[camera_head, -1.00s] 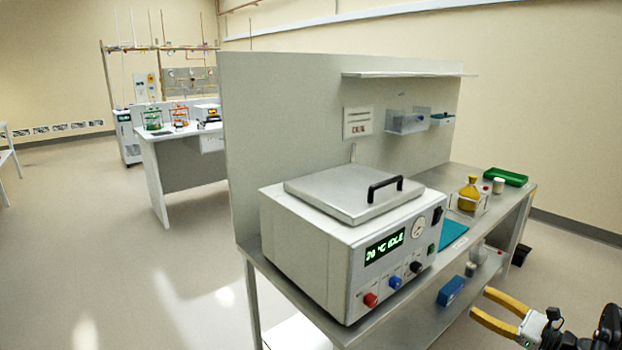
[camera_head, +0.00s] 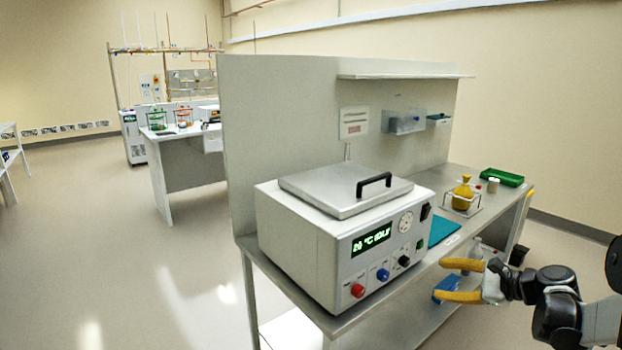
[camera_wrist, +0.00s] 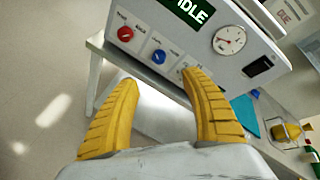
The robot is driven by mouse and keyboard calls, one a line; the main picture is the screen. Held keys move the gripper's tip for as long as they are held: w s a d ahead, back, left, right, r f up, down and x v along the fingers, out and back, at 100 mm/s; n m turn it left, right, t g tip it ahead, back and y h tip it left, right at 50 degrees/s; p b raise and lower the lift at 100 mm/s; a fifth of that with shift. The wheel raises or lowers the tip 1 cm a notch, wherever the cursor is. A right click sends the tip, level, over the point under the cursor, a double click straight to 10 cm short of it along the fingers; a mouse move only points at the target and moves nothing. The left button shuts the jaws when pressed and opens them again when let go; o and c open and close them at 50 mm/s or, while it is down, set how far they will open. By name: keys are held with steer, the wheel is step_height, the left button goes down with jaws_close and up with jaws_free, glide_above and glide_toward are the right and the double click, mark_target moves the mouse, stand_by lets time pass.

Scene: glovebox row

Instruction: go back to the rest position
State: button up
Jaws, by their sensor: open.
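My gripper (camera_head: 450,280) has two yellow fingers, spread apart with nothing between them. It is at the lower right of the head view, in front of the steel bench and to the right of the white bath unit (camera_head: 300,265). In the wrist view my gripper (camera_wrist: 160,105) is open and points towards the front panel of the unit (camera_wrist: 190,50), with its knobs and dial. The fingers look apart from the unit. No rest position is marked in the views.
The steel bench (camera_head: 345,322) carries a blue mat (camera_head: 444,230), a yellow flask (camera_head: 463,190) in a wire stand and a green tray (camera_head: 502,177). A blue item (camera_head: 448,287) is on the lower shelf, partly behind my fingers. The floor (camera_head: 130,260) on the left is clear.

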steer(key=s+a+r+n+g+h, duration=0.2)
steer(key=s+a+r+n, duration=0.15)
steer(key=s+a, duration=0.35)
steer(key=s+a+r+n+g+h, duration=0.1)
steer(key=s+a+r+n+h, duration=0.1)
steer(key=s+a+n, duration=0.4)
steer(key=s+a+f+n+h, duration=0.1)
steer(key=s+n+h, duration=0.3)
steer(key=s+n, duration=0.5)
steer(key=s+a, duration=0.1)
steer(key=s, duration=0.7)
steer(key=shift+s+f+h, duration=0.25)
steer(key=shift+h, duration=0.05)
steer(key=shift+n, duration=0.25)
stand_by(1.1)
